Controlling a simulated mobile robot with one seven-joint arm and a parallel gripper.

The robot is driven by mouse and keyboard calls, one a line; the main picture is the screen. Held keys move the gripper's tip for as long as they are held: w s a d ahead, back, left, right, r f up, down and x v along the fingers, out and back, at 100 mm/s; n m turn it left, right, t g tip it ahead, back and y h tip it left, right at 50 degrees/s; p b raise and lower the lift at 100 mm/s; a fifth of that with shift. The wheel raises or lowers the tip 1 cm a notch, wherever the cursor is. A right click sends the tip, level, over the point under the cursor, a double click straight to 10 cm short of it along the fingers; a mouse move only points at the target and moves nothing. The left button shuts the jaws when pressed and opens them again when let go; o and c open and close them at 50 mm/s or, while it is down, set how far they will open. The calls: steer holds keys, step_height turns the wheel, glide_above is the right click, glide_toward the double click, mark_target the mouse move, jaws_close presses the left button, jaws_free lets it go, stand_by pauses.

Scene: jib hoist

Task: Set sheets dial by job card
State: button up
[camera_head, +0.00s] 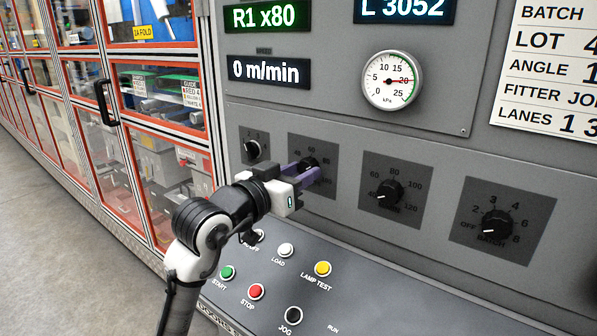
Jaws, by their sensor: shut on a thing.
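My gripper (303,172), with purple fingers, is shut on the black knob of the second dial (309,162) from the left. Its scale shows 40, 60 and 80 at the top; its name is hidden by my gripper, and its pointer cannot be read. The dial at far left (251,150) has small numbers from 1. The third dial (389,193) runs to 120, its pointer toward 40. The fourth dial (491,224) is marked BATCH, pointer toward OFF. The job card (556,70), cut off at right, shows BATCH, LOT, ANGLE, FITTER and LANES.
Displays read R1 x80 (266,16), 0 m/min (268,71) and L 3052 (405,8). The sloped lower panel holds START (227,272), STOP (256,291) and LAMP TEST (322,268) buttons. Red-framed cabinets (150,70) line the left.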

steer(key=n+p, duration=0.2)
steer(key=n, duration=0.2)
steer(key=shift+r+n, duration=0.1)
steer(key=shift+n, duration=0.2)
steer(key=n+p, duration=0.4)
steer(key=shift+n+t, duration=0.3)
steer(key=shift+n, duration=0.1)
steer(key=n+p, duration=0.2)
steer(key=n, duration=0.1)
steer(key=shift+n, duration=0.3)
steer(key=n, duration=0.4)
steer(key=shift+d, duration=0.1)
steer(key=n, duration=0.4)
steer(key=shift+n+t+y, duration=0.3)
steer(key=shift+y, duration=0.1)
steer(key=n, duration=0.4)
steer(key=shift+s+n, duration=0.1)
steer(key=shift+n, duration=0.3)
steer(key=n, duration=0.5)
steer(key=shift+n+y, duration=0.3)
steer(key=shift+n, duration=1.8)
